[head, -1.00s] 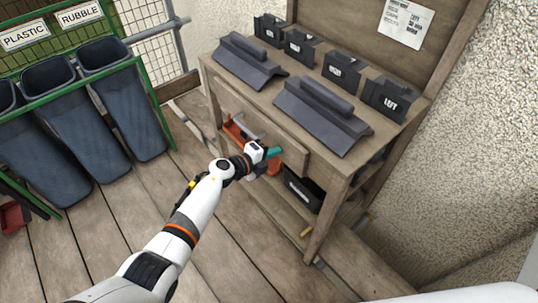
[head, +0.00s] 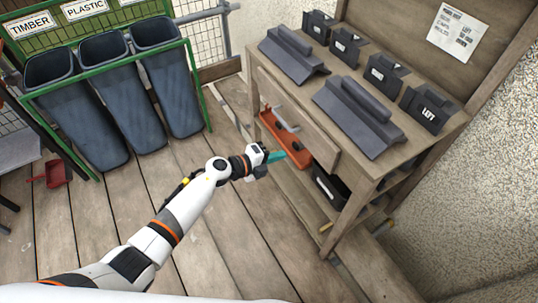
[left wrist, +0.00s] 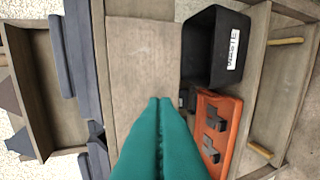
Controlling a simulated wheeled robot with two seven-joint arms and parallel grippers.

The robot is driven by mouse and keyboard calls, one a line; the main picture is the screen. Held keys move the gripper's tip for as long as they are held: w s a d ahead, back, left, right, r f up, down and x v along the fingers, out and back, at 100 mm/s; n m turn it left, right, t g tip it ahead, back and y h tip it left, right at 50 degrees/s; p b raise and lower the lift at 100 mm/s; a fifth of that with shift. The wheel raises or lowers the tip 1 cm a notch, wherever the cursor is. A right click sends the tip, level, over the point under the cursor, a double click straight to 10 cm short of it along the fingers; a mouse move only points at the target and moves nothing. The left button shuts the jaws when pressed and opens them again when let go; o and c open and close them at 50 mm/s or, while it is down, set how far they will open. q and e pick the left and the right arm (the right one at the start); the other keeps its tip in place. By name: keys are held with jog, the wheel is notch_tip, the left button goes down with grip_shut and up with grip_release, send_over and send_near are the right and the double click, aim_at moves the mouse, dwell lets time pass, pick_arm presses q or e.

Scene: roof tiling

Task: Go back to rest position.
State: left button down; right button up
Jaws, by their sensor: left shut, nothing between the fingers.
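My left gripper (head: 279,157) is in front of the wooden workbench (head: 345,185), just short of the orange tray. Its teal fingers are pressed together with nothing between them. The left wrist view shows the closed fingers (left wrist: 159,103) pointing at the bench, with the orange tray and a black bin beyond them to the right. My left arm is stretched out from the bottom left of the head view. My right gripper does not show in either view.
An orange tray (head: 287,142) with dark parts lies under the bench's front panel (head: 297,117), beside a black bin (head: 328,187). Dark roof pieces (head: 358,118) and labelled black holders (head: 428,108) stand on top. Blue bins (head: 100,105) stand left. The plank floor between is mostly clear.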

pick_arm(q)
jog(key=s+a+f+n+y, duration=0.3)
jog(key=s+a+f+n, duration=0.3)
jog(key=f, duration=0.2)
jog(key=s+a+f+n+t+y, duration=0.1)
jog(key=s+a+f+n+y, duration=0.2)
jog(key=s+a+f+n, duration=0.4)
jog(key=s+a+f+n+y, duration=0.3)
jog(key=s+a+f+n, duration=0.15)
jog(key=f, duration=0.45)
jog(key=s+a+f+n+g+y, duration=0.1)
jog(key=s+f+n+g, duration=0.1)
jog(key=s, duration=0.9)
jog(key=s+a+f+n+g+y, duration=0.1)
jog(key=s+a+f+n+g, duration=0.1)
jog(key=s+f, duration=0.5)
jog(key=s+a+f+n+g+y, duration=0.1)
jog(key=s+f+n+g, duration=0.3)
jog(key=s, duration=1)
jog(key=shift+s+a+f+n, duration=0.15)
jog(key=shift+s+a+n, duration=0.15)
jog(key=shift+a+n, duration=0.35)
